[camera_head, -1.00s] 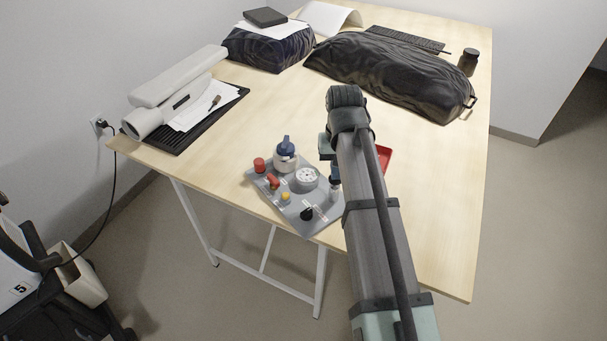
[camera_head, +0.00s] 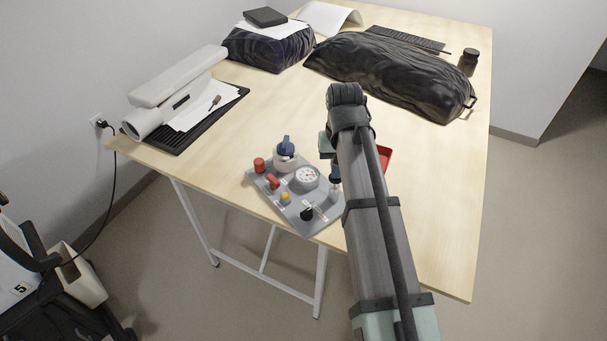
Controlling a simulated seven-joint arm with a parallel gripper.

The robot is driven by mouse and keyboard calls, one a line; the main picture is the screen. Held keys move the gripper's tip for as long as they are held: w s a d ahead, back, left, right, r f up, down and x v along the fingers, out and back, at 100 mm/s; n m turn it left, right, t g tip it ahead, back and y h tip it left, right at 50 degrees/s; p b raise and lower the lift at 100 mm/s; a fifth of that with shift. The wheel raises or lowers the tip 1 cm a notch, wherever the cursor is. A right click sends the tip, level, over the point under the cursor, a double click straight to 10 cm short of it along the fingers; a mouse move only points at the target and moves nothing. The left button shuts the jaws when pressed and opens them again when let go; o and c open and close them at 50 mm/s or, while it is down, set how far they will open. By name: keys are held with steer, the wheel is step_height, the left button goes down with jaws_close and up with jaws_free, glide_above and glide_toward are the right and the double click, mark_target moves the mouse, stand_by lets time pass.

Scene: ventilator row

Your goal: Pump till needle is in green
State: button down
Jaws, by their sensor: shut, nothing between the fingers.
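A grey panel (camera_head: 272,197) lies at the table's front edge and carries a round white gauge (camera_head: 307,177). The gauge's needle and any green zone are too small to read. My gripper (camera_head: 334,168) is down at the panel's right side, beside a blue and white upright part, shut and mostly hidden by my arm. Whether it touches that part cannot be told.
A red tray (camera_head: 385,158) shows partly behind my arm. A black covered bundle (camera_head: 390,75), a dark bag (camera_head: 268,48), a small dark jar (camera_head: 468,62) and a grey device on a black mat (camera_head: 182,125) stand farther back. The table's middle is clear.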

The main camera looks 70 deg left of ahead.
steer(key=shift+r, duration=0.35)
steer(key=shift+r, duration=2)
